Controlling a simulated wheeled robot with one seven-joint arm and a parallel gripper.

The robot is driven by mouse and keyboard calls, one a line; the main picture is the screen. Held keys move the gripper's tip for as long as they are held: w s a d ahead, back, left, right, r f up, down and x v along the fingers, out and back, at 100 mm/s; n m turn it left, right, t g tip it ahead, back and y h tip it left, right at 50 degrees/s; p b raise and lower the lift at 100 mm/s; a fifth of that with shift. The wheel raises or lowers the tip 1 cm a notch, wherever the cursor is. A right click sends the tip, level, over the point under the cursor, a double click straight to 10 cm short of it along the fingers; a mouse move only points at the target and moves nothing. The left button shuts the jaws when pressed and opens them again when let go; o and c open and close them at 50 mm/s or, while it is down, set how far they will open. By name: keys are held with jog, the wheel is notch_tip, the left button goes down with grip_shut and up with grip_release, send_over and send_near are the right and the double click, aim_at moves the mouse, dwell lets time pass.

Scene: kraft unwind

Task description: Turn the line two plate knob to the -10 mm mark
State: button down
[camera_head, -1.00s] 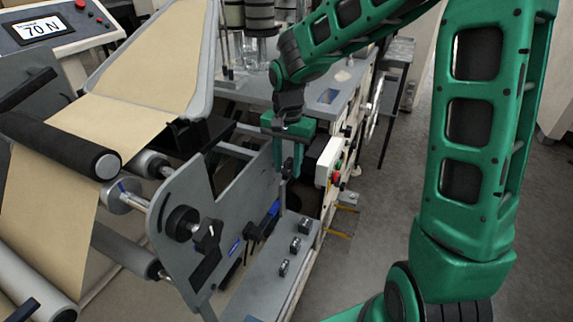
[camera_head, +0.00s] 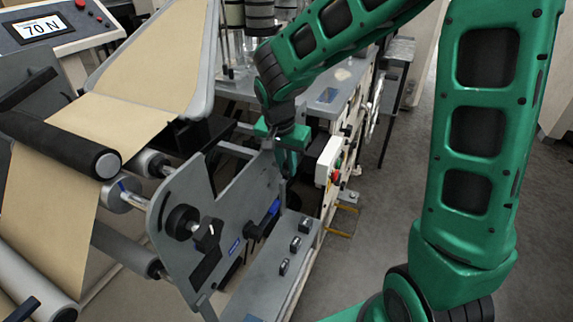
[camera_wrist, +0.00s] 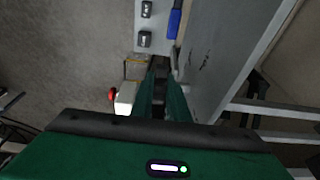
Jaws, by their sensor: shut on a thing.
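The grey side plate (camera_head: 225,240) carries a black knob (camera_head: 207,236) at its near end and another black knob (camera_head: 254,230) beside a blue strip (camera_head: 272,208). I cannot read any line number or millimetre mark. My gripper (camera_head: 289,176) points down at the plate's far end, beyond both of these knobs. In the wrist view my green fingers (camera_wrist: 161,82) are close together on a small dark part (camera_wrist: 160,66). The fingers mostly hide this part, so I cannot tell for sure that it is a knob.
A grey ledge (camera_head: 262,282) with several small dark knobs runs beside the plate. A white control box (camera_head: 328,160) with a red button stands close right of my gripper. Brown paper (camera_head: 45,205) runs over rollers at left. Open floor (camera_head: 385,225) lies right.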

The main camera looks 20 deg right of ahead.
jog(key=shift+a, duration=0.15)
jog(key=c, duration=1.7)
grip_release()
jog(key=shift+r, duration=0.1)
jog(key=v, duration=1)
jog(key=shift+a+r, duration=0.1)
jog(key=shift+r, duration=0.1)
jog(key=shift+s, duration=0.1)
jog(key=s+d+n+g, duration=0.1)
jog(key=s+d, duration=1.1)
jog(key=d, duration=0.4)
jog(key=s+d+f, duration=0.1)
jog(key=s, duration=0.4)
jog(key=s+d+f+n+y, duration=0.1)
jog(key=s+d, duration=0.1)
jog(key=s, duration=0.2)
jog(key=s+d+f+g+y, duration=0.1)
jog(key=s, duration=0.4)
jog(key=shift+s+d+f+n, duration=0.15)
jog(key=shift+s+f+n, duration=0.15)
jog(key=shift+f, duration=0.05)
